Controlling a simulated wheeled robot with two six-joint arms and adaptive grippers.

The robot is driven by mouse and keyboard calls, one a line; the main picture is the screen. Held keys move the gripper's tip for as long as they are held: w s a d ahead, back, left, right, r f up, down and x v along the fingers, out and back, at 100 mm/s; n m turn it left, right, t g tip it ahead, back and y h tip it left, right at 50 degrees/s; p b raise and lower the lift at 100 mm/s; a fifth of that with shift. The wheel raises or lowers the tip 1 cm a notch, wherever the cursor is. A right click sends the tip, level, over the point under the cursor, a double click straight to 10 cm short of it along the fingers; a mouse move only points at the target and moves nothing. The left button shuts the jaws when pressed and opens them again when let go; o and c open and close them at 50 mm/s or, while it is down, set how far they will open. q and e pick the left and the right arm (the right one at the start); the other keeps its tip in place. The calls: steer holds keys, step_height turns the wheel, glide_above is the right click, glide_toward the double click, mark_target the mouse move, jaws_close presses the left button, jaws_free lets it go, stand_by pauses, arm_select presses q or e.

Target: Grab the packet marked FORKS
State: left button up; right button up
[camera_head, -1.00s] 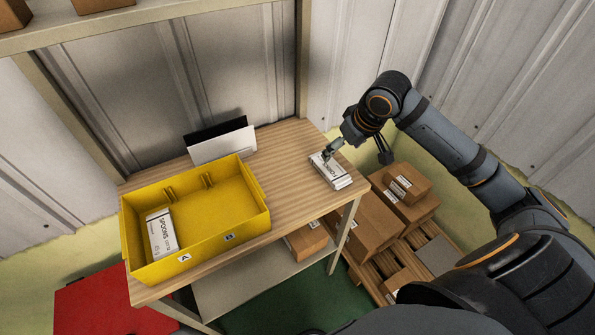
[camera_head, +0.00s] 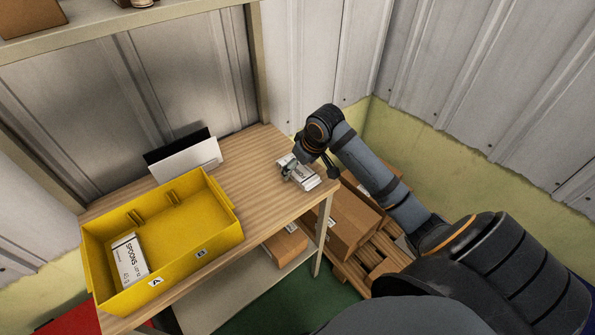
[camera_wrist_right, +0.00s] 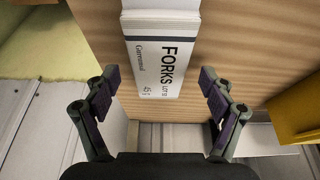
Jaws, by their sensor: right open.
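The white FORKS packet (camera_head: 304,178) lies on the right end of the wooden table, close to its edge. In the right wrist view the FORKS packet (camera_wrist_right: 160,62) lies ahead of the jaws, its label readable, on what looks like a stack of similar packets. My right gripper (camera_head: 290,170) is over the packet and partly covers it. In the right wrist view the right gripper (camera_wrist_right: 160,88) is open, with its two fingers apart on either side of the packet's near end and nothing between them touching. My left gripper is not seen.
A yellow bin (camera_head: 215,240) stands at the left on the table, with a SPOONS packet (camera_head: 128,262) in it. A black and white board (camera_head: 185,158) stands behind it. Cardboard boxes (camera_head: 350,215) sit below the table's right side. The table (camera_head: 245,185) between bin and packet is clear.

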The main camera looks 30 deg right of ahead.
steer(key=shift+w+f, duration=0.15)
steer(key=shift+f, duration=0.15)
steer(key=c, duration=1.2)
